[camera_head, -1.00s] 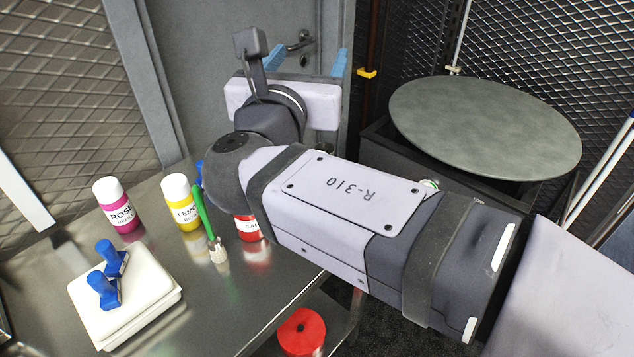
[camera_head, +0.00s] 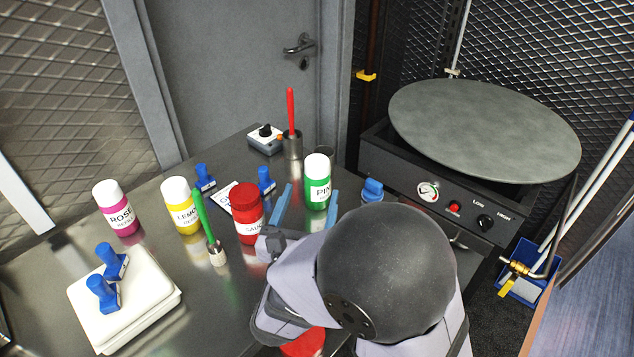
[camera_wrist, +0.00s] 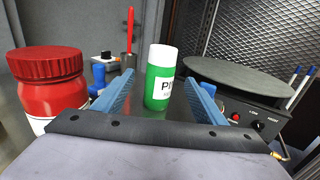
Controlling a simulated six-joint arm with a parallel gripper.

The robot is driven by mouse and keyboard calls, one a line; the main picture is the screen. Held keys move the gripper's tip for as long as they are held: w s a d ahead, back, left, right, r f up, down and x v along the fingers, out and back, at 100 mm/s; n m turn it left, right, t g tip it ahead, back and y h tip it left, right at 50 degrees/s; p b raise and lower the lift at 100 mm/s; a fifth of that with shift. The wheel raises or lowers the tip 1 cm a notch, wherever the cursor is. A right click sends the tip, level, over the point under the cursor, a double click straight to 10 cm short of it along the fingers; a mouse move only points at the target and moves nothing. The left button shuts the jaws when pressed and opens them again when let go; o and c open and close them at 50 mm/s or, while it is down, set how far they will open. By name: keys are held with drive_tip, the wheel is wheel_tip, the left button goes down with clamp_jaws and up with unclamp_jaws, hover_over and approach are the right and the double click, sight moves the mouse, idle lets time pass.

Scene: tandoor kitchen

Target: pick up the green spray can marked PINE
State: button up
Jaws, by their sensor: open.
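The green spray can (camera_head: 317,184) has a white cap and a white label that reads PIN in the head view, its end cut off. It stands upright on the steel table, near the right edge. My gripper (camera_head: 307,208) is open, with its blue fingers low and pointing toward the can. In the wrist view the can (camera_wrist: 160,80) stands between and beyond the two blue fingers of my gripper (camera_wrist: 160,97). I cannot tell whether the can is between the fingertips or just past them. No finger visibly touches it.
A red sauce jar (camera_head: 248,213) stands close to the left finger. A yellow LEMON can (camera_head: 181,207), a magenta ROSE can (camera_head: 117,209) and a green-handled brush (camera_head: 207,220) are farther left. A red-handled tool in a metal cup (camera_head: 292,145) stands behind. The griddle plate (camera_head: 485,130) is at right.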

sight(314, 185)
drive_tip(key=shift+p+x, duration=0.9)
drive_tip(key=shift+x, duration=2.75)
drive_tip(key=shift+f, duration=0.15)
drive_tip(key=c, duration=1.2)
drive_tip(key=shift+c, duration=0.4)
wheel_tip(314, 185, up, 10)
drive_tip(key=shift+r, duration=0.1)
